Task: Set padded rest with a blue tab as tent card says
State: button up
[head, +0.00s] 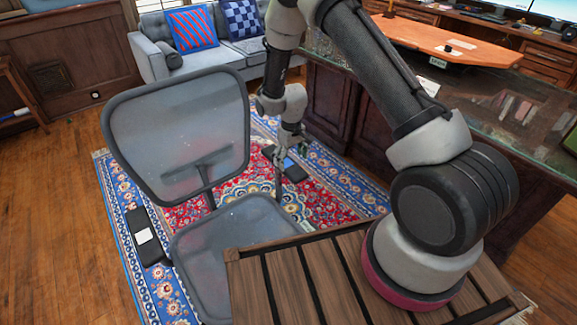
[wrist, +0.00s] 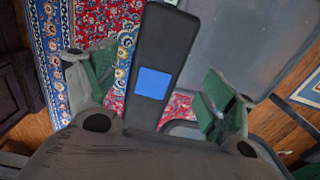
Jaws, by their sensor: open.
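My gripper (head: 284,158) points down over the pad. Its green-lined fingers are apart, one on each side of the pad in the wrist view (wrist: 157,90). I cannot tell whether they touch it. A small tent card (head: 437,63) stands on the desk; its lettering is too small to read.
A grey mesh office chair (head: 178,130) stands left of my gripper, its seat (head: 240,245) and a thin upright close by. A dark wood desk (head: 325,95) borders the right; a sofa (head: 150,55) stands behind.

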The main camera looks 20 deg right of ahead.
aim_at(291, 167)
jog(key=shift+d+f, duration=0.1)
jog(key=shift+f, duration=1.85)
jog(key=shift+c, duration=0.2)
jog(key=c, duration=1.4)
notch_tip(291, 167, down, 6)
jog(key=shift+s+f, duration=0.15)
jog(key=shift+f, duration=0.05)
jog(key=o, duration=1.4)
jog(key=shift+o, duration=0.2)
